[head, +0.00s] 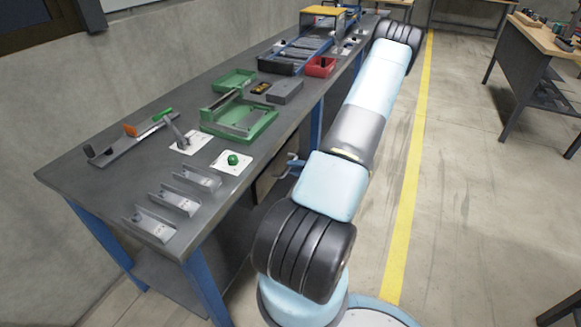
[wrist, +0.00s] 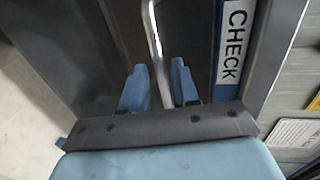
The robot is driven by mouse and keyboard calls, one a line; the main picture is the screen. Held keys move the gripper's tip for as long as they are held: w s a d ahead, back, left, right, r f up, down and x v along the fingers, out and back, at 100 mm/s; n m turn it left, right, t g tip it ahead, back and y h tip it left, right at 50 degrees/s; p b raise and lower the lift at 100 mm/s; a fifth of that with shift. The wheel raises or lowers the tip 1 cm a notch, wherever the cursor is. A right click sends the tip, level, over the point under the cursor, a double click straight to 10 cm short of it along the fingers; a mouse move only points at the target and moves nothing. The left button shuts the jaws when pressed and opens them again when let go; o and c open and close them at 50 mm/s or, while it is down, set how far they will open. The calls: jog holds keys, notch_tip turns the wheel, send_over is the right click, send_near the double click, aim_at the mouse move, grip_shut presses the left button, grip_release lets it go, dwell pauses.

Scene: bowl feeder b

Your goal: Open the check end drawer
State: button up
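In the wrist view the check end drawer (wrist: 192,30) shows as a dark grey front beside a blue-edged white label reading CHECK (wrist: 232,45). A bent metal bar handle (wrist: 152,35) runs down across it. My gripper (wrist: 160,75) has its two blue fingers apart, one on each side of the bar. A slight gap shows beside the bar, and I see no firm grip on it. I cannot tell whether the drawer is flush. In the head view, small blue parts at the bench front beside my arm look like my gripper; my arm hides most of the drawer area.
The long grey bench (head: 100,180) holds a green fixture (head: 240,118), a green tray (head: 234,80), a red bin (head: 320,67), a green button (head: 233,159) and several metal brackets. A blue leg (head: 205,285) stands at its near end.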

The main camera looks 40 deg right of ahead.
jog(key=shift+x, duration=1.4)
grip_shut()
